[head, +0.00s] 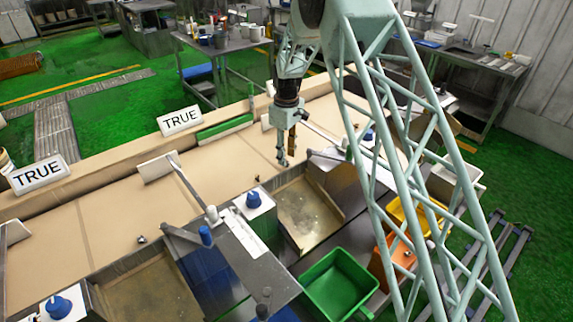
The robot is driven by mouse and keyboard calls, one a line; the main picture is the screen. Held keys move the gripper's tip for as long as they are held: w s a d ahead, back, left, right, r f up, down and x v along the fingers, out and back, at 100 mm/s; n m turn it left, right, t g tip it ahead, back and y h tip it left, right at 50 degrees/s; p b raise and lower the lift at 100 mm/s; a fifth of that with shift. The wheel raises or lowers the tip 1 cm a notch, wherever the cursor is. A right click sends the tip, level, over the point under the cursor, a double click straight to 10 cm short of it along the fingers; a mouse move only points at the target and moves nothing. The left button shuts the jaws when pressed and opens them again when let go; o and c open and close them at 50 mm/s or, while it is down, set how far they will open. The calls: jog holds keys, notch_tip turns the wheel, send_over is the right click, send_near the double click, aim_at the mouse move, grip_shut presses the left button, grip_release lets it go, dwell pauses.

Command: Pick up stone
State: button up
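A small dark lump that may be the stone (141,239) lies on the tan belt (115,215) at the lower left. Another small dark spot (257,178) shows nearer the middle, by a blue knob; I cannot tell whether it is a stone. My gripper (284,160) points down over the belt at the centre, to the upper right of both. It is too small in view to tell whether its fingers are open or shut, or whether they hold anything.
White signs reading TRUE (181,120) stand along the belt's far edge. Metal deflector arms (190,187) and blue knobs (253,199) stand by the belt. Metal chutes (307,212) lead off its near side towards a green bin (336,285). My arm's lattice covers the right side.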

jog(key=shift+f, duration=1.2)
jog(key=shift+c, duration=0.7)
jog(key=c, duration=0.8)
